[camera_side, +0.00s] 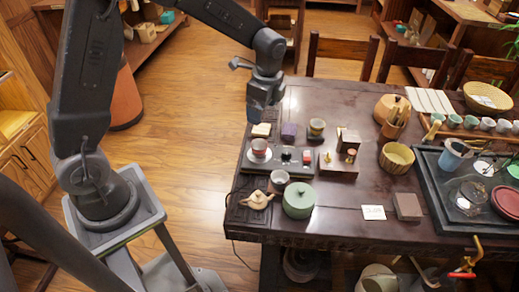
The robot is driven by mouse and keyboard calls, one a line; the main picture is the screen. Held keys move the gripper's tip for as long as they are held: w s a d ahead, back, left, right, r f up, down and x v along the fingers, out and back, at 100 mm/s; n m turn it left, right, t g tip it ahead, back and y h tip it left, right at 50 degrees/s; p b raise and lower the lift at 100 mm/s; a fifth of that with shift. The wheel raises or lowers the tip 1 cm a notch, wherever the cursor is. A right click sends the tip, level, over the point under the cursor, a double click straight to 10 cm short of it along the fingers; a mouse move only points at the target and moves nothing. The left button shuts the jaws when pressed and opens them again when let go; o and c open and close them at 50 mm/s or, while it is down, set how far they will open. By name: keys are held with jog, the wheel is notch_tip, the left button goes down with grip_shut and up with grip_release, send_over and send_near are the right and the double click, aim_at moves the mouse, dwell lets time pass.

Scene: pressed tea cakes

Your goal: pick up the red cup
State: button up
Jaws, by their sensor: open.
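The red cup (259,145) is small and reddish. It stands upright on a pale round base at the left end of a dark tray (277,169) on the table. My gripper (257,115) hangs at the table's left edge, pointing down, in the picture just above the cup and a small pale block. It is open, and nothing shows between its fingers. I cannot tell its exact height above the table.
A pale block (261,131) and a purple box (289,132) stand behind the tray. A wooden box (339,167) is to the right.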

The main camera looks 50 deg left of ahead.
jog(key=f, duration=0.1)
send_over(259, 144)
jog(key=s+d, duration=0.1)
jog(key=d, duration=0.1)
notch_tip(259, 144, down, 8)
jog(key=shift+s+f, duration=0.15)
jog(key=shift+a+f, duration=0.15)
jog(key=shift+f, duration=2.55)
jog(key=c, duration=1)
jog(key=shift+r, duration=0.15)
